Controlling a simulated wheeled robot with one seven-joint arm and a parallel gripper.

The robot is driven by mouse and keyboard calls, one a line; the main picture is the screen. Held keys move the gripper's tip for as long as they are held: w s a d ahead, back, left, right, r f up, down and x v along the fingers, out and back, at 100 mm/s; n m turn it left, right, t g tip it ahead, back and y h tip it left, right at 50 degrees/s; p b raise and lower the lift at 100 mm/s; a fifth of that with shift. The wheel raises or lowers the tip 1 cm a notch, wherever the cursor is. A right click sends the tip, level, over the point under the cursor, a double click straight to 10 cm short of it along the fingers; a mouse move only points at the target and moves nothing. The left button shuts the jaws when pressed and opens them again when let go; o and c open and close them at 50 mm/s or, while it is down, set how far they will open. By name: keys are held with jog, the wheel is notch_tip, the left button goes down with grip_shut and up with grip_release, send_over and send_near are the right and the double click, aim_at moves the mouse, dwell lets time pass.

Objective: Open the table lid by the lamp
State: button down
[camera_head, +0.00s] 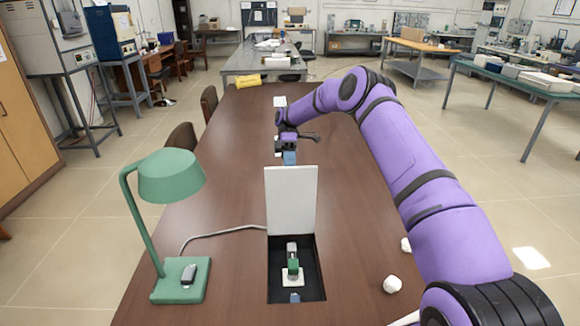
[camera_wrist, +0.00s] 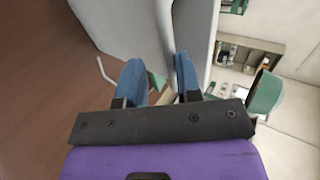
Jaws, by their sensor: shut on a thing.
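The table lid (camera_head: 291,200) is a pale grey panel standing upright at the far edge of a dark recess (camera_head: 313,275) in the brown table. It is raised, and the recess is uncovered. My gripper (camera_head: 289,158) is at the top of the lid, with its blue fingers partly hidden behind it. In the wrist view my gripper (camera_wrist: 160,75) has a blue finger on each side of the pale lid (camera_wrist: 150,28) and is shut on its edge. The green lamp (camera_head: 172,180) stands on the table left of the recess.
A small green and grey device (camera_head: 293,262) sits inside the recess. A grey cable (camera_head: 222,233) runs from the lamp towards the lid. White lumps (camera_head: 393,284) lie on the table to the right. A yellow object (camera_head: 248,81) lies at the table's far end.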

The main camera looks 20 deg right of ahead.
jog(key=shift+w+d+f+g, duration=0.1)
jog(key=shift+f+g, duration=0.05)
jog(key=shift+f, duration=0.35)
jog(key=shift+d+f+g, duration=0.1)
jog(key=shift+f+g, duration=0.05)
jog(key=shift+f, duration=0.3)
jog(key=c, duration=1)
grip_release()
jog(key=shift+w+f, duration=0.1)
jog(key=shift+c, duration=0.5)
jog(key=shift+r, duration=0.5)
jog(key=shift+c, duration=0.3)
jog(key=s+r, duration=0.2)
jog(key=s, duration=0.6)
jog(key=s+a+r, duration=0.1)
jog(key=s+r, duration=0.1)
jog(key=s, duration=0.5)
jog(key=shift+s+a+r, duration=0.25)
jog(key=shift+s+r, duration=0.15)
